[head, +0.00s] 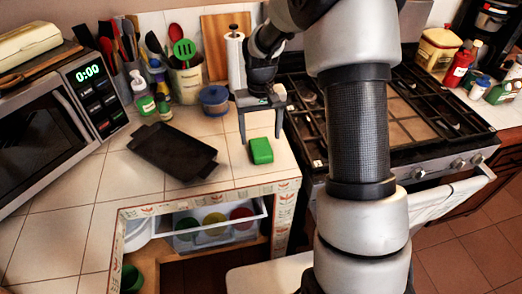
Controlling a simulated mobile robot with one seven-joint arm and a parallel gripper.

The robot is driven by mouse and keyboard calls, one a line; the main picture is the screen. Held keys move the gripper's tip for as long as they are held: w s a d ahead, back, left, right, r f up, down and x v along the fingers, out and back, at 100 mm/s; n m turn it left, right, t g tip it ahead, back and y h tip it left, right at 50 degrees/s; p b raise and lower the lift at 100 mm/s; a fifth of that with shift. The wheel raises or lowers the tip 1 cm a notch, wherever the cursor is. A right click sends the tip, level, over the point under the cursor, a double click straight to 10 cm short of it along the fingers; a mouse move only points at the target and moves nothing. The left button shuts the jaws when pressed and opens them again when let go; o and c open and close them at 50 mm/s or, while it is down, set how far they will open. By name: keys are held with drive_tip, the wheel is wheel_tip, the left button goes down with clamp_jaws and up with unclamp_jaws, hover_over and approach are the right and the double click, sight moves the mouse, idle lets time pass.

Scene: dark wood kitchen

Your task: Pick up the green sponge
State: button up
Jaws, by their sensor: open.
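The green sponge (261,151) lies on the tiled counter (225,143), near its front right corner and close to the stove. My gripper (262,138) points down over the counter with its two fingers apart. The fingers are at the left and right of the sponge in the picture, and nothing is held between them. The fingertips appear slightly above or just behind the sponge; I cannot tell the exact height.
A dark tray (174,151) lies left of the sponge. A blue-lidded container (214,100), a paper towel roll (235,62) and a utensil holder (187,82) stand behind. The gas stove (430,120) is on the right, the microwave (50,125) on the left. An open drawer (215,228) sits below the counter.

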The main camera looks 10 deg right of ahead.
sight(261, 146)
drive_tip(key=f, duration=0.4)
drive_tip(key=shift+s+f, duration=0.2)
drive_tip(key=shift+f, duration=0.05)
drive_tip(key=shift+c, duration=0.2)
drive_tip(key=c, duration=1.2)
drive_tip(key=shift+r, duration=0.1)
wheel_tip(261, 146, up, 10)
drive_tip(key=f+p, duration=0.1)
drive_tip(key=s+p, duration=0.3)
drive_tip(key=s, duration=0.2)
drive_tip(key=s+p, duration=0.2)
drive_tip(key=s, duration=0.1)
drive_tip(key=shift+s+r+p, duration=0.1)
drive_tip(key=shift+r+p, duration=0.15)
drive_tip(key=shift+p, duration=0.05)
